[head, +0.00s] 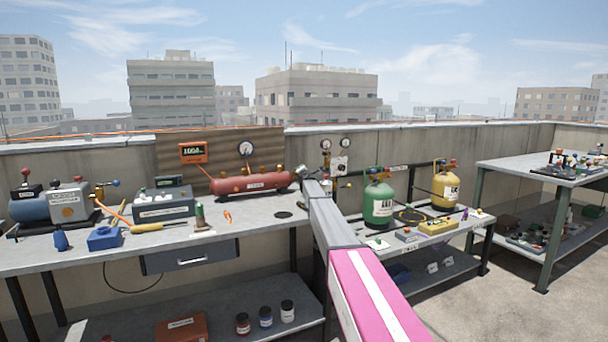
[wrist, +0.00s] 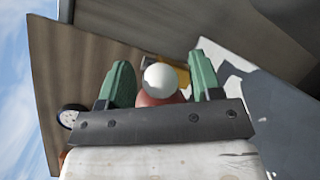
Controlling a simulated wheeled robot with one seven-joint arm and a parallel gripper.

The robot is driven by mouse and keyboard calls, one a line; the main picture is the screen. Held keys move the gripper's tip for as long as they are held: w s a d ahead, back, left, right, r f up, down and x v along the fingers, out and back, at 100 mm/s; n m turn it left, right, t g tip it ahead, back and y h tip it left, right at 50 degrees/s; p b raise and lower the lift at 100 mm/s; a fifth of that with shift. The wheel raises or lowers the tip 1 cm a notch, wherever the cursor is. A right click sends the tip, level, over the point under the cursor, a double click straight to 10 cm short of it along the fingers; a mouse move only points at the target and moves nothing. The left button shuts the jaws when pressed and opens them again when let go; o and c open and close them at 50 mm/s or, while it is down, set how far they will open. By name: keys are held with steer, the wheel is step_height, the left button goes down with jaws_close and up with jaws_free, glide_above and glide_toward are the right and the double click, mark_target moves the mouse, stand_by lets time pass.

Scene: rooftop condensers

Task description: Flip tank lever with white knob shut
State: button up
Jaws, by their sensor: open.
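The red tank (head: 250,184) lies on its side on the bench, in front of the brown corrugated panel. The white knob (wrist: 160,77) shows in the wrist view as a round ball between the two green fingers of my gripper (wrist: 160,66). The fingers are open, with a gap visible on each side of the knob. Part of the red tank (wrist: 150,99) shows just behind and below the knob. The lever's stem is hidden behind the knob. In the head view my gripper is at the tank's right end, and the white knob cannot be made out there.
A round gauge (head: 246,148) and an orange display (head: 193,152) sit on the panel (head: 220,157) behind the tank. A grey meter box (head: 163,206) stands left of it. Green (head: 379,203) and yellow (head: 445,189) cylinders stand to the right of my arm.

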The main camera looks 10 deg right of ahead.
jaws_close()
steer(key=shift+s+a+m+g+h, duration=0.2)
steer(key=shift+a+m+h, duration=0.2)
steer(key=shift+m+h, duration=0.5)
steer(key=shift+s+a+m+g+h, duration=0.15)
steer(key=shift+a+m+h, duration=0.3)
steer(key=shift+h, duration=0.75)
steer(key=shift+d, duration=0.1)
jaws_free()
steer(key=shift+s, duration=0.1)
steer(key=v, duration=1)
steer(key=shift+s, duration=0.25)
steer(key=shift+a, duration=0.2)
